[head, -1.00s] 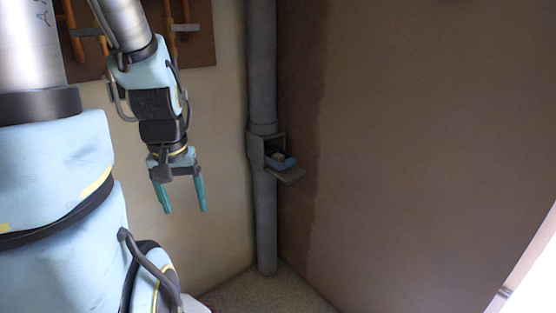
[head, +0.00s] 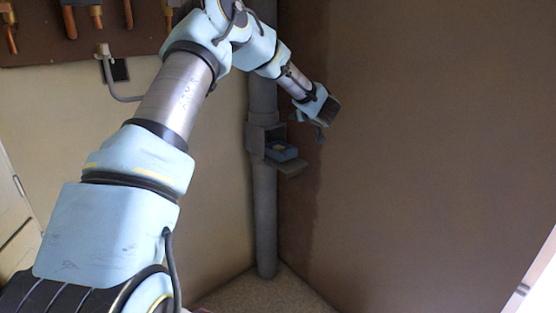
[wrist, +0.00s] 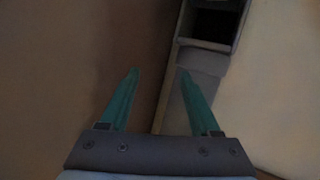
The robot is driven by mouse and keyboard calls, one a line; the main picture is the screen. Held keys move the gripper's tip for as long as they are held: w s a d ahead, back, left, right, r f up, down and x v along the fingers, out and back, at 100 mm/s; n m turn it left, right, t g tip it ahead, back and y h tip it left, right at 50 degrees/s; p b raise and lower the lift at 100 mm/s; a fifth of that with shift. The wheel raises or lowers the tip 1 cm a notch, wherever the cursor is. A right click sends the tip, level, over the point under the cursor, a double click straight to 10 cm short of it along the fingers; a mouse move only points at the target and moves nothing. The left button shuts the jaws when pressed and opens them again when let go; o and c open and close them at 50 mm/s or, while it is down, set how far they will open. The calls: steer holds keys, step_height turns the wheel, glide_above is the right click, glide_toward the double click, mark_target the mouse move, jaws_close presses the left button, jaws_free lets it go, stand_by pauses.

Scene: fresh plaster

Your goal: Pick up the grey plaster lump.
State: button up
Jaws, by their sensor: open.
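My gripper (head: 313,128) is open and empty, in front of the brown wall, just right of and slightly above an open box on the grey pipe. In the wrist view, its two teal fingers (wrist: 158,74) are spread with nothing between them. I cannot tell whether this patch is the grey plaster lump. No lump can be made out in the wrist view, where the box opening (wrist: 213,22) looks dark inside.
The box's open flap (head: 291,168) sticks out to the lower right. The grey pipe (head: 265,215) runs vertically along the corner. Orange tools (head: 97,14) hang on a board at upper left. The brown wall (head: 430,130) is bare, with free room before it.

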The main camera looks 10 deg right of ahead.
mark_target(283, 148)
steer(key=f+n+g+y, duration=0.1)
steer(key=f+y, duration=0.1)
steer(key=f, duration=0.1)
steer(key=s+f+n+g+y+b, duration=0.1)
steer(key=f+y, duration=0.1)
steer(key=f, duration=0.1)
steer(key=f+n+g+y+b, duration=0.1)
steer(key=f, duration=0.3)
steer(key=shift+s+a+n+y, duration=0.3)
steer(key=shift+a+n+y, duration=0.05)
steer(key=shift+n+y, duration=0.05)
steer(key=shift+a+f, duration=0.15)
steer(key=shift+f, duration=0.1)
steer(key=x, duration=0.4)
steer(key=shift+w+a+f, duration=0.1)
steer(key=shift+a, duration=0.05)
steer(key=shift+p+x, duration=0.45)
steer(key=shift+x, duration=2.6)
steer(key=shift+r, duration=0.2)
jaws_close()
